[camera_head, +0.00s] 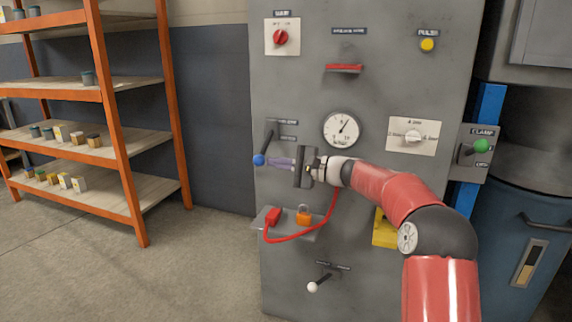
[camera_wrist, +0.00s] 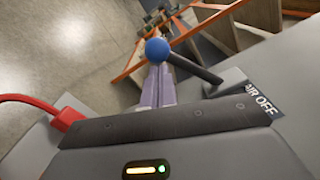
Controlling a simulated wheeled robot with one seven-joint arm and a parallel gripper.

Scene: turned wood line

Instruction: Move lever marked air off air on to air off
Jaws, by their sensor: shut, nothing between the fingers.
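The air lever has a dark shaft (camera_head: 266,142) and a blue ball knob (camera_head: 259,160). It hangs down and to the left from its pivot on the left part of the grey panel. In the wrist view the knob (camera_wrist: 157,50) shows just beyond the fingertips, and a label there reads AIR OFF (camera_wrist: 262,101). My gripper (camera_head: 269,162) is shut and empty, with its pale purple fingers pointing left at the knob. The tips are at or very near the knob; I cannot tell whether they touch.
A ledge below holds an orange padlock (camera_head: 304,217) and a red cable (camera_head: 320,228). Orange shelving (camera_head: 117,130) stands left.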

